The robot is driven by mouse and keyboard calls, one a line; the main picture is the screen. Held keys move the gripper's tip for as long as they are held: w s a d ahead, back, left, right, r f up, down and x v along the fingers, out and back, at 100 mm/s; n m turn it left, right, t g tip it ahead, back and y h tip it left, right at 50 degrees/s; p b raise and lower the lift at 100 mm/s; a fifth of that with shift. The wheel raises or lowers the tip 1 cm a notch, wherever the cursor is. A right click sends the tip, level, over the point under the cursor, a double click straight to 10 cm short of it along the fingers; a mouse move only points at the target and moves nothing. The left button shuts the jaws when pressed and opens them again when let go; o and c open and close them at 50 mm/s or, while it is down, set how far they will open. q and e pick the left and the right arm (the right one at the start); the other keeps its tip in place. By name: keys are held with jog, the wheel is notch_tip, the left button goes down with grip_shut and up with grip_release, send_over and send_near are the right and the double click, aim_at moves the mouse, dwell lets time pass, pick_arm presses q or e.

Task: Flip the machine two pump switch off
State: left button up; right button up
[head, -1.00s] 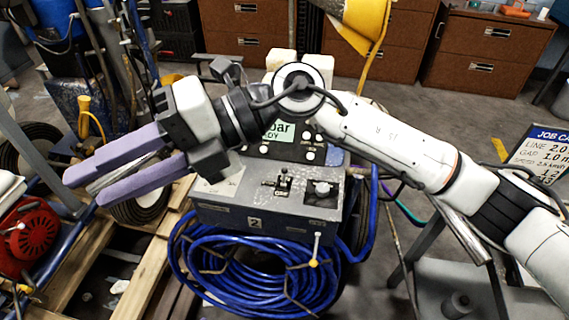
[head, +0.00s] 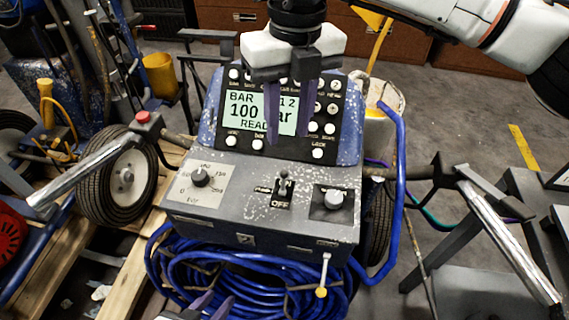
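The machine (head: 330,238) is a grey and blue console with a small number plate (head: 245,238) on its front. The pump switch (head: 284,188) is a small metal toggle in the middle of its panel, with OFF printed below it. The lever stands up, away from the OFF word. My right gripper (head: 288,138) hangs over the display (head: 240,108), fingers apart and empty, beyond the switch and not touching it. My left gripper (head: 214,305) shows only its purple fingertips at the bottom edge, in front of the blue hose; they look slightly apart.
A dial (head: 200,177) sits left of the switch and a black-based knob (head: 333,199) right of it. Metal handlebars (head: 90,172) reach out on both sides. A coiled blue hose (head: 240,275) hangs below. The space just above the panel is clear.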

aim_at(284, 171)
jog(key=f, duration=1)
jog(key=shift+a+f, duration=0.3)
jog(key=shift+f, duration=0.05)
jog(key=shift+s, duration=0.1)
grip_shut()
